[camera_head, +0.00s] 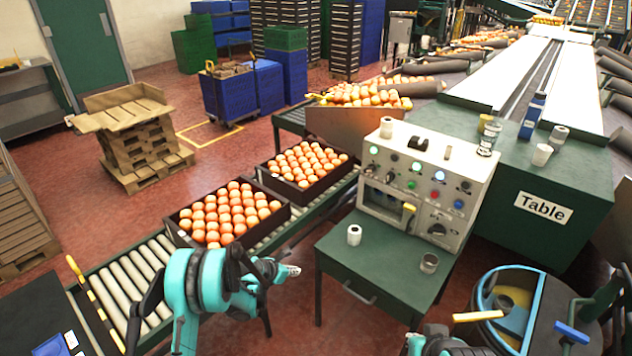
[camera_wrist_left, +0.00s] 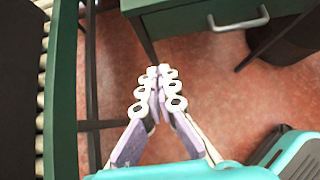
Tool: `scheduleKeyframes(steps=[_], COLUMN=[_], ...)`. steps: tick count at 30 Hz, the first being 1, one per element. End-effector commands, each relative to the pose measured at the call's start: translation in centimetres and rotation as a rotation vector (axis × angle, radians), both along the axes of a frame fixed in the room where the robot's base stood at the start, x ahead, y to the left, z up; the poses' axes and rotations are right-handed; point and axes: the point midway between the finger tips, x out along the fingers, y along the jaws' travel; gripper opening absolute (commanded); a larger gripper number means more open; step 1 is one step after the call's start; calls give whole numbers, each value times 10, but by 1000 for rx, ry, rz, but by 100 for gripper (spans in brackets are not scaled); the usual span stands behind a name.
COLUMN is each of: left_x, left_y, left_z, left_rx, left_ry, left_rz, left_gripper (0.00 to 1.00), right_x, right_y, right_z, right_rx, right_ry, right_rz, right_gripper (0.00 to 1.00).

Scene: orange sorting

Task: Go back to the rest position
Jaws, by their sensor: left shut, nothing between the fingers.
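My left arm comes in from the bottom left in the head view, and its gripper (camera_head: 291,270) points right, over the floor between the roller conveyor and the small green desk. In the left wrist view the two fingers of this gripper (camera_wrist_left: 158,75) meet at their tips, shut with nothing between them. Part of my right arm (camera_head: 440,341) shows at the bottom edge of the head view; its fingers are out of the picture.
Two dark crates of oranges (camera_head: 174,232) (camera_head: 264,176) stand on the roller conveyor (camera_head: 112,279). A control panel (camera_head: 424,180) stands behind. A round bin (camera_head: 545,335) is at lower right.

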Motion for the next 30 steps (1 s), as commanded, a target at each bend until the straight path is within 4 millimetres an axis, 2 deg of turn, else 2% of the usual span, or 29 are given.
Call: scheduleKeyframes(steps=[2, 5, 8, 12, 14, 18, 21, 27, 30], left_x=[0, -3, -12, -37, -52, -92, -125, -199, -238], left_y=[0, 1, 3, 7, 9, 14, 17, 27, 32], left_z=[3, 21, 57, 118, 142, 192, 221, 262, 273], left_rx=[9, 59, 165, 374, 465, 675, 821, 1106, 1241], left_ry=[-4, -30, -81, -173, -212, -293, -345, -435, -471], left_rz=[-6, -52, -147, -342, -431, -644, -800, -1129, -1302], left_gripper=[0, 0, 0, 0, 0, 0, 0, 0, 0], right_x=[0, 0, 0, 0, 0, 0, 0, 0, 0], right_y=[0, 0, 0, 0, 0, 0, 0, 0, 0], right_z=[0, 0, 0, 0, 0, 0, 0, 0, 0], right_rx=[0, 0, 0, 0, 0, 0, 0, 0, 0], right_ry=[0, 0, 0, 0, 0, 0, 0, 0, 0], right_rz=[0, 0, 0, 0, 0, 0, 0, 0, 0], right_gripper=[0, 0, 0, 0, 0, 0, 0, 0, 0])
